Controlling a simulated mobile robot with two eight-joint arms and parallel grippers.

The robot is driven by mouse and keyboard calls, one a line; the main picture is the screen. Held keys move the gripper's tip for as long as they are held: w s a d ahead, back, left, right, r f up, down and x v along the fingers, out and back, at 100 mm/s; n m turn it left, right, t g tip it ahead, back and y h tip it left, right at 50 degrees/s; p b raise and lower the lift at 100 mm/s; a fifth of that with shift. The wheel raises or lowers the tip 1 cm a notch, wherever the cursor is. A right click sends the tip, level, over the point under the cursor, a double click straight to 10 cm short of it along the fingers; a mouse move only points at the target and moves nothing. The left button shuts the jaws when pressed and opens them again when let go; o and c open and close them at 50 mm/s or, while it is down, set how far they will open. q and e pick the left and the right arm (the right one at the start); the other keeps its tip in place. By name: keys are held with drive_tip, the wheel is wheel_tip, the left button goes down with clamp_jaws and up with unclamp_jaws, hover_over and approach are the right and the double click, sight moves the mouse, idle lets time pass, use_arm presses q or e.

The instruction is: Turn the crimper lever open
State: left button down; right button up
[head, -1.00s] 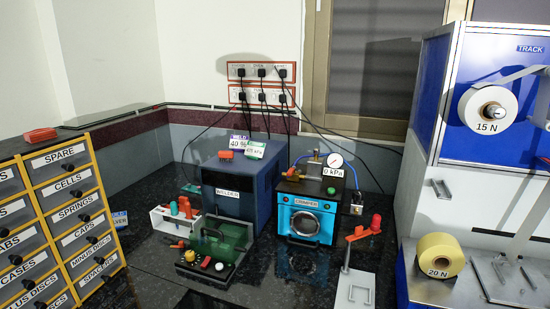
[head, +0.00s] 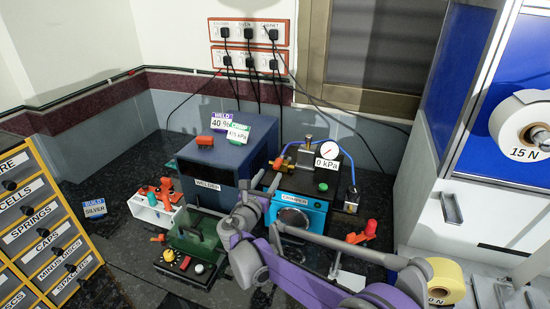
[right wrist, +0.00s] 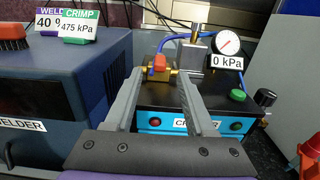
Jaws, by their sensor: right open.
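The crimper (head: 300,208) is a black box with a light blue front and a round window. On its top at the back left is a brass valve with a small orange lever (head: 277,163). In the right wrist view the orange lever (right wrist: 159,62) shows between my finger ends, on the brass fitting. My right gripper (head: 260,189) is open over the crimper's left top edge, and its fingers (right wrist: 160,78) point toward the lever. I cannot tell whether they touch it. My arm hides part of the crimper's front. My left gripper is not in view.
The welder (head: 222,168) stands close on the left, with a red brush (right wrist: 12,30) on top. The gauge (head: 328,151) reads 0 kPa. A green box (head: 202,235) is in front, and a stand with an orange arm (head: 361,236) is at the right.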

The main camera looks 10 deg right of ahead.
sight(275, 167)
drive_tip(key=p+x, duration=0.1)
drive_tip(key=x, duration=0.8)
clamp_jaws()
